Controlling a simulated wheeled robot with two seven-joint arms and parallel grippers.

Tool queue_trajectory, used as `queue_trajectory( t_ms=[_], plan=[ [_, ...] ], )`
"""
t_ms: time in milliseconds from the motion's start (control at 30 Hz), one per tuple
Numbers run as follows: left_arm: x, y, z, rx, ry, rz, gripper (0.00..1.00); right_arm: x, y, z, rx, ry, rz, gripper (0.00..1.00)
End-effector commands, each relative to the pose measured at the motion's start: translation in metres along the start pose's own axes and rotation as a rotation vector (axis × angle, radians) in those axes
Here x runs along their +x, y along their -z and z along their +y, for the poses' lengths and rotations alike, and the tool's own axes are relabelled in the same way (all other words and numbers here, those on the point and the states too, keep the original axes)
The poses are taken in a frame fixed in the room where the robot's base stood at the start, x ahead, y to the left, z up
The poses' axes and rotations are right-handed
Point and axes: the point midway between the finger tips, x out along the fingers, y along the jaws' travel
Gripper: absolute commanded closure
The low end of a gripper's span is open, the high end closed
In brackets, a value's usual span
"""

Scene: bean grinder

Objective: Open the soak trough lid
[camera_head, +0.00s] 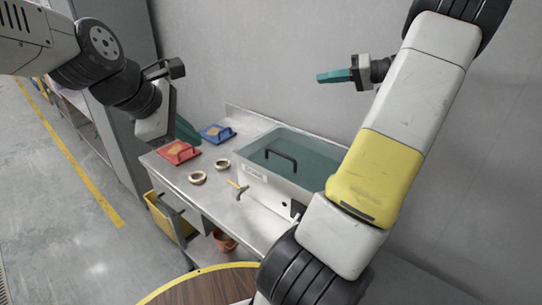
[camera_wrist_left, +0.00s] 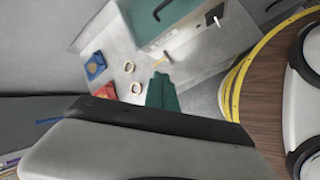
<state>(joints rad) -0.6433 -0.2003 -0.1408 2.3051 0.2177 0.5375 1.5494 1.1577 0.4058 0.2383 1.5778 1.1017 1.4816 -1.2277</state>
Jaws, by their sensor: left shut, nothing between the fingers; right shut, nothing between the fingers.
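The lid's handle also shows at the top of the left wrist view (camera_wrist_left: 162,10). My left gripper (camera_head: 187,131) is shut and empty above and left of the counter, apart from the lid; its teal fingers show in the left wrist view (camera_wrist_left: 162,88). My right gripper (camera_head: 333,76) is shut and empty, high near the back wall. My right arm hides the trough's right end.
A yellow bin (camera_head: 170,220) hangs below. A wooden round top (camera_head: 205,287) is nearest.

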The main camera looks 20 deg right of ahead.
Motion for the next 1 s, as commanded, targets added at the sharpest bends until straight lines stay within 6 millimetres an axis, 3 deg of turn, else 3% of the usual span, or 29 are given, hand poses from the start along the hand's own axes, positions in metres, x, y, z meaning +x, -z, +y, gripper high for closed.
queue_trajectory(
  t_ms=[200, 433, 733, 1000],
  plan=[
    [0.052, -0.055, 0.008, -0.417, 0.049, -0.040, 1.00, 0.000, 0.000, 0.000, 0.000, 0.000, 0.000, 1.00],
    [0.087, -0.095, 0.007, -0.732, 0.079, -0.045, 1.00, 0.000, 0.000, 0.000, 0.000, 0.000, 0.000, 1.00],
    [0.112, -0.107, 0.004, -0.842, 0.090, -0.041, 1.00, 0.000, 0.000, 0.000, 0.000, 0.000, 0.000, 1.00],
    [0.160, -0.109, 0.001, -0.842, 0.089, -0.039, 1.00, 0.000, 0.000, 0.000, 0.000, 0.000, 0.000, 1.00]
  ],
)
